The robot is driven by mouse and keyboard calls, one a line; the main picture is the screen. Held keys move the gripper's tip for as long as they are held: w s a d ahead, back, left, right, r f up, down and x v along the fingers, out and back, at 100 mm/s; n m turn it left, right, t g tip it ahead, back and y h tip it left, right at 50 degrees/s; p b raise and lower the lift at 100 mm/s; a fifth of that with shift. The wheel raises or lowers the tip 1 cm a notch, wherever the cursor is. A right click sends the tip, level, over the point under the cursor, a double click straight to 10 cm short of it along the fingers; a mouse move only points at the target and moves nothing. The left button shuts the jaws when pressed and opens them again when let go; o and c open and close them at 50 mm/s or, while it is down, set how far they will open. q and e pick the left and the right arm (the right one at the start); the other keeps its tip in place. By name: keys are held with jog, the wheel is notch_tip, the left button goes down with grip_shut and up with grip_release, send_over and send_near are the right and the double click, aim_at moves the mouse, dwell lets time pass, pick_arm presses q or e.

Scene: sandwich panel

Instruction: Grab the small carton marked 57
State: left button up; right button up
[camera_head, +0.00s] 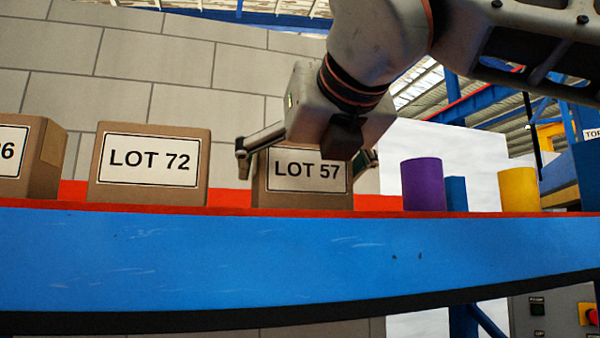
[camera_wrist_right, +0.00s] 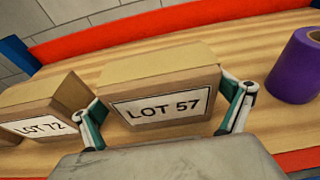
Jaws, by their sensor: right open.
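The small carton marked LOT 57 (camera_head: 306,184) stands on the shelf in the head view, its upper part partly covered by my right gripper. It also shows in the right wrist view (camera_wrist_right: 160,88), with its label facing my wrist. My right gripper (camera_head: 307,168) is open, with one finger at each side of the carton. In the right wrist view the fingers (camera_wrist_right: 167,118) flank the carton's left and right sides; I cannot tell whether they touch it. My left gripper is not in view.
A carton marked LOT 72 (camera_head: 148,192) stands close on the left, near the left finger. Another carton (camera_head: 32,178) is farther left. A purple cylinder (camera_head: 423,184), a blue block (camera_head: 456,193) and a yellow cylinder (camera_head: 519,189) stand to the right. The shelf has a blue front beam (camera_head: 300,255).

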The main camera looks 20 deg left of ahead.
jog(key=shift+d, duration=0.1)
jog(key=c, duration=1.1)
jog(key=shift+r, duration=0.15)
